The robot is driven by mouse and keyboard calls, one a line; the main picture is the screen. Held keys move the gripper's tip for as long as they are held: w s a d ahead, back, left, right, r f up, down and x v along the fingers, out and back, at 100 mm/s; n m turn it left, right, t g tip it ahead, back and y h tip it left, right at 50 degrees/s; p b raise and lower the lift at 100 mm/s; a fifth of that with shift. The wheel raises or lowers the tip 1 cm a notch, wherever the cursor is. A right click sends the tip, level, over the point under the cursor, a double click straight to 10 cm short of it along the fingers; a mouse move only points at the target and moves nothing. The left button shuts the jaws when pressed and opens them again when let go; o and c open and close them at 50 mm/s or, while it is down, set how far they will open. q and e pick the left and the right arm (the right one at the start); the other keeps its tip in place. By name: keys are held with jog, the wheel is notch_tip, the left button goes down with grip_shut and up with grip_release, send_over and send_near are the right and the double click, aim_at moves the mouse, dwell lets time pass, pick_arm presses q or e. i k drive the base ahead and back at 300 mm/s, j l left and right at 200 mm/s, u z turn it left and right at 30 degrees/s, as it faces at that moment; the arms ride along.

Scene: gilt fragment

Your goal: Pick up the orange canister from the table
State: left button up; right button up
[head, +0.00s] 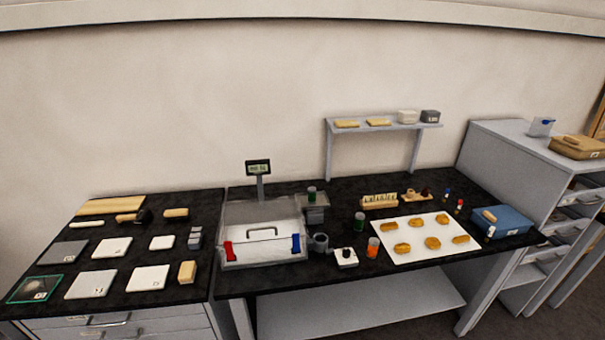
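The orange canister (373,247) stands upright on the black-topped table (300,284), near its front edge. It is just left of a white sheet with several golden fragments and right of a small white device with a dark knob. A green canister (359,222) stands a little behind it. Nothing hides the orange canister. Neither of my grippers is in the head view.
The white sheet (386,258) borders the canister on the right. The white device (345,257) and a clear-walled box (262,260) stand to the left. A blue case (512,220) is at the right end. A shelf (373,127) hangs above the back.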

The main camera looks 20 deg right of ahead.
aim_at(373, 243)
jog(key=z, duration=1.3)
